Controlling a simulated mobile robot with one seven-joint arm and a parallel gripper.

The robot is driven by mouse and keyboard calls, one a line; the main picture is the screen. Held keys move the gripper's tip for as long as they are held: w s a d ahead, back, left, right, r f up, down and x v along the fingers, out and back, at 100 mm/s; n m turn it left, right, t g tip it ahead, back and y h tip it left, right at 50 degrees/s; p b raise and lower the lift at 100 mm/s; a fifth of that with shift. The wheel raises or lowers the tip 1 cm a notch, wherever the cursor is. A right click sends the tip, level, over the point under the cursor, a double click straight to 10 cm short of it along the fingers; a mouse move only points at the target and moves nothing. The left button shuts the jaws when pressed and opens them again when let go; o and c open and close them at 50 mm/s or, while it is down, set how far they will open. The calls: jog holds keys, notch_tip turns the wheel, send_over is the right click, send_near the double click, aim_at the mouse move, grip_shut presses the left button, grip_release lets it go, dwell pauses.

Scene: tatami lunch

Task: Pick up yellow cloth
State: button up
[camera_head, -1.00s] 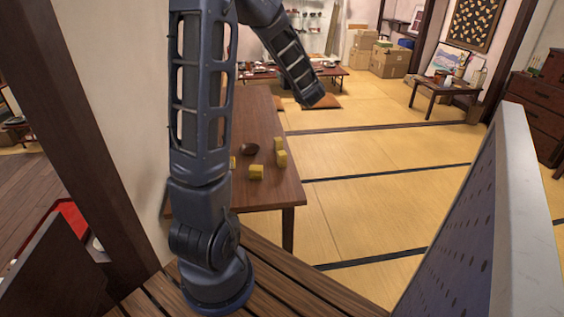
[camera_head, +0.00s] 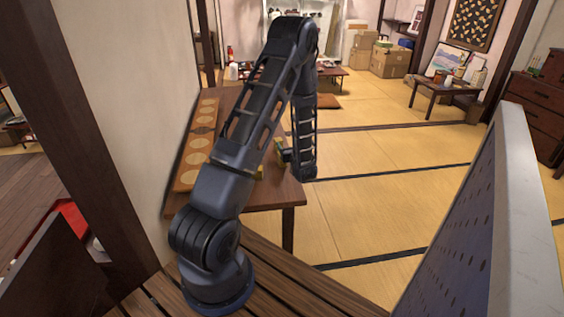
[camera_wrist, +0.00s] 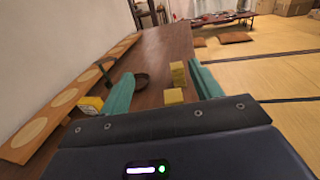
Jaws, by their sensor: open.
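Several small yellow block-like pieces, which may be folded yellow cloths, lie on the brown wooden table. In the wrist view, a stacked or lined-up yellow group (camera_wrist: 178,73) lies ahead between my fingers, with a single yellow piece (camera_wrist: 174,96) nearer. Another yellow piece (camera_wrist: 90,104) with a pale side lies left of my left finger. My gripper (camera_wrist: 164,85) has its teal fingers wide apart with nothing held. In the head view, my arm hides most of the pieces; a bit of yellow (camera_head: 260,173) shows beside it.
The brown table (camera_head: 285,195) stands along the wall. A long board with round pale discs (camera_head: 201,144) lies along its left side. A dark round bowl-like item (camera_wrist: 140,80) is between the fingers' view. Tatami floor on the right is open.

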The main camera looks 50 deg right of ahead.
send_over(284, 171)
jog(key=v, duration=0.4)
jog(key=f, duration=1.2)
jog(key=shift+s+f, duration=0.25)
jog(key=shift+f, duration=0.1)
jog(key=x, duration=0.4)
jog(key=shift+w+d, duration=0.15)
jog(key=shift+w, duration=0.15)
jog(key=shift+x, duration=3.1)
jog(key=shift+s+d, duration=0.15)
jog(key=shift+d, duration=0.05)
jog(key=c, duration=1)
jog(key=shift+c, duration=0.2)
jog(key=shift+r, duration=0.15)
jog(key=shift+c, duration=0.2)
notch_tip(284, 171, up, 20)
